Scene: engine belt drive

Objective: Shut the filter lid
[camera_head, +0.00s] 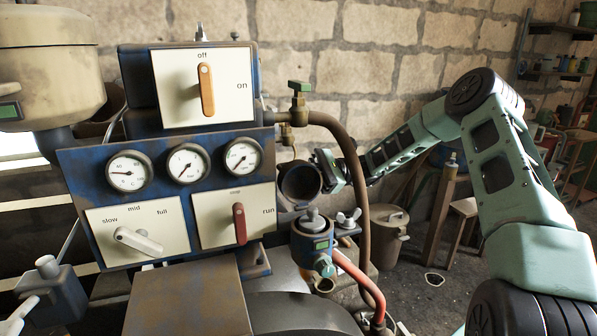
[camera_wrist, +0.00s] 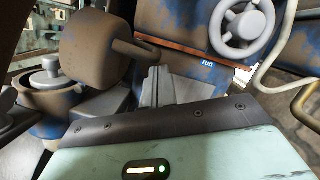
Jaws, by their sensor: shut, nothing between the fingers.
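A dark, round, hollow cup-shaped part (camera_head: 300,184), which looks like the filter lid, stands at the right side of the engine panel with its open side toward the head camera. In the wrist view a rusty brown rounded cap (camera_wrist: 93,50) with a short stem seems to be the same part. Below it is a small blue housing (camera_head: 312,242) with a grey knob on top; I cannot tell if it is the filter body. My gripper (camera_head: 328,166) is just right of the cup. Its fingers (camera_wrist: 157,86) are shut and empty beside the stem. Contact is unclear.
A brown hose (camera_head: 350,150) arches down close to my wrist. A wing nut (camera_head: 348,217) sits below my gripper. The panel carries a red lever (camera_head: 239,223) and several gauges. A grey handwheel (camera_wrist: 243,25) shows at the top right of the wrist view.

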